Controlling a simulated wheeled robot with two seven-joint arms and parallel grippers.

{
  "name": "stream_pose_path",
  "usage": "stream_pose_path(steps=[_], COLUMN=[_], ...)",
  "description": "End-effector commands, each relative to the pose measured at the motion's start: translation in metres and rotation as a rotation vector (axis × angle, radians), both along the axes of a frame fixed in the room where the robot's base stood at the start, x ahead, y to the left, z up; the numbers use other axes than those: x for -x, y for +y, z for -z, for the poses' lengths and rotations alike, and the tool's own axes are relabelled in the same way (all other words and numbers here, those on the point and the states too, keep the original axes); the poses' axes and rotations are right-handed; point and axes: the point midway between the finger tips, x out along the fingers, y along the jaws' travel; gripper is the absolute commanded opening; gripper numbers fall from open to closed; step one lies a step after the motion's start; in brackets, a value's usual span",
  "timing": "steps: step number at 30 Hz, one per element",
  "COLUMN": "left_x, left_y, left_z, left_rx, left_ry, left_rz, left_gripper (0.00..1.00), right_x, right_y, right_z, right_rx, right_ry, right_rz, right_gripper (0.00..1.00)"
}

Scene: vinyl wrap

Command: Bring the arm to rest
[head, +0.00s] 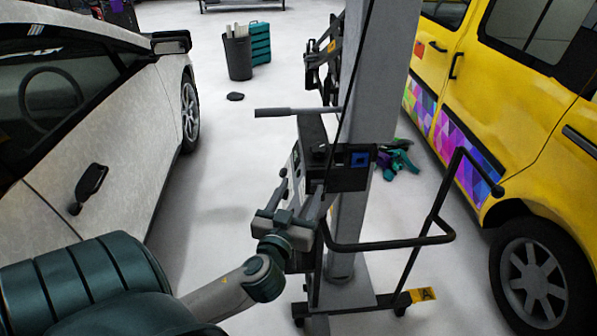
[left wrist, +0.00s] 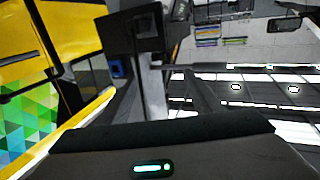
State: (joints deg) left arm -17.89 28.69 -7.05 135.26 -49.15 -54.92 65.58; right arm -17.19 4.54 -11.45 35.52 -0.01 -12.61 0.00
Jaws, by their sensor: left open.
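My left arm (head: 225,292) comes in from the lower left and reaches forward over the floor. Its gripper (head: 300,197) is open, in front of the dark control box (head: 350,178) on the grey lift post. I see nothing held in it. Whether it touches the post's equipment I cannot tell. In the left wrist view the dark wrist housing with a lit green-white strip (left wrist: 153,168) fills the bottom, and the fingertips are not clear. My right gripper is not in view.
A silver car (head: 110,130) stands at the left and a yellow van (head: 530,110) at the right. A cart with a black handle (head: 392,243) stands by the grey post (head: 378,90). A bin (head: 238,57) is at the back. White floor is clear left of the post.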

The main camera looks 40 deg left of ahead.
Motion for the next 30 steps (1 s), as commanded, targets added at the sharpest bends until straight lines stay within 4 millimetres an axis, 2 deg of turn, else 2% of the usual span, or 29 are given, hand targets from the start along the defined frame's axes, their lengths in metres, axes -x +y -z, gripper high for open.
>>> stream_pose_path(steps=[6,24,28,30], left_x=[0.008,0.009,0.013,0.019], left_y=[-0.004,-0.004,-0.004,-0.006], left_z=[0.0,0.001,0.011,0.026], left_rx=[0.0,0.0,0.008,0.018], left_ry=[0.0,0.003,0.043,0.095], left_rz=[-0.001,-0.002,-0.012,-0.022], left_gripper=[0.59,0.59,0.59,0.59], right_x=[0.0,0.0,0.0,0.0], right_y=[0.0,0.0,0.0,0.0], right_z=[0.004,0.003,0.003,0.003], right_rx=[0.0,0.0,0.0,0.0], right_ry=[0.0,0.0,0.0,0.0], right_rz=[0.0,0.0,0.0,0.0], right_gripper=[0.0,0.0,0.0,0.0])
